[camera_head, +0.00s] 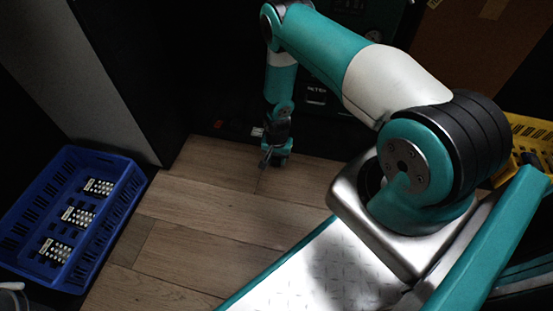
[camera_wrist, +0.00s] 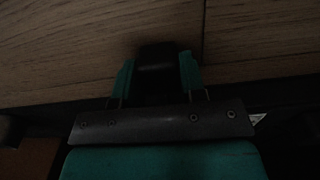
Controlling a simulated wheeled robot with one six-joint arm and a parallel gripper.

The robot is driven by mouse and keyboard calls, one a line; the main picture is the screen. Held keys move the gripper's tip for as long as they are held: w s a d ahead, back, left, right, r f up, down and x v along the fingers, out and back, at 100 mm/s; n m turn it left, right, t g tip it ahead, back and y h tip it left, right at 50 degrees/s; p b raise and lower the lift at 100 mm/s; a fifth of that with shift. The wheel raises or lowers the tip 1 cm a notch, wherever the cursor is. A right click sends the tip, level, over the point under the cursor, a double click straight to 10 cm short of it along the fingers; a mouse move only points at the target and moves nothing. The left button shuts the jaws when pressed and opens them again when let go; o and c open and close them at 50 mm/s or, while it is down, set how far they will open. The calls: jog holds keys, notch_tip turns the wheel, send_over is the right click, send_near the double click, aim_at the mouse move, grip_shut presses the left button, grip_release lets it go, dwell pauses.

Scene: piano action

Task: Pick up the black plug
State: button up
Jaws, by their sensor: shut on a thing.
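The black plug (camera_wrist: 155,57) shows in the wrist view as a dark block between the two teal fingers of my gripper (camera_wrist: 157,72). The fingers are shut on its sides. The picture is dark, so the plug's details do not show. In the head view my gripper (camera_head: 267,162) hangs low near the far edge of the wooden floor. The plug cannot be made out there.
A blue crate (camera_head: 128,188) with several white-topped pieces stands at the left. A dark cabinet (camera_head: 215,60) stands behind my gripper. A yellow crate (camera_head: 530,127) is at the right. The wooden floor (camera_head: 190,225) between the blue crate and my base is clear.

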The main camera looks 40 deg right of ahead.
jog(key=shift+r, duration=0.1)
notch_tip(320, 180, up, 20)
jog(key=p, duration=1.1)
jog(key=shift+f, duration=0.2)
jog(key=shift+f+b, duration=4.25)
jog(key=shift+f, duration=2.1)
jog(key=shift+w, duration=0.15)
jog(key=shift+w+d+f+b, duration=0.15)
jog(key=shift+w+b, duration=0.95)
jog(key=shift+w, duration=0.7)
jog(key=shift+w+d+r+b, duration=0.1)
jog(key=shift+w+d+b, duration=0.1)
jog(key=shift+w+b, duration=1.25)
jog(key=shift+w+d+f+b, duration=0.15)
jog(key=shift+w+b, duration=0.55)
jog(key=shift+w, duration=1.5)
jog(key=shift+w+d+r+b, duration=0.1)
jog(key=shift+w+r+b, duration=0.15)
jog(key=shift+w+b, duration=0.55)
jog(key=shift+w, duration=0.15)
